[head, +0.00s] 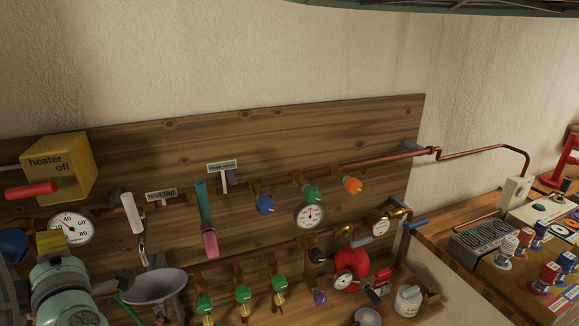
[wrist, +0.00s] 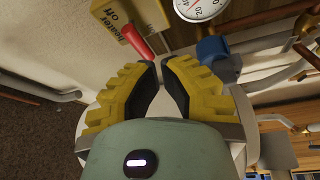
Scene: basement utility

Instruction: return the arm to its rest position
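My gripper (wrist: 164,66) shows in the wrist view with two yellow-and-black fingers angled towards each other. A narrow gap is left between the tips, and nothing is held in it. The yellow "heater off" box (wrist: 130,22) and its red lever (wrist: 138,42) lie just beyond the fingertips; the lever lines up near the left tip, apart or touching I cannot tell. In the head view my green wrist is at the lower left, with a bit of yellow finger below the pressure gauge (head: 71,227). The heater box (head: 60,168) and red lever (head: 31,190) are above it there.
A wooden board (head: 300,140) carries copper pipes, coloured valves and gauges. A blue fitting (wrist: 217,50) is close right of my fingers. A grey funnel (head: 155,285) is right of my wrist. A workbench (head: 440,235) with bottles stands at right. The plaster wall above is bare.

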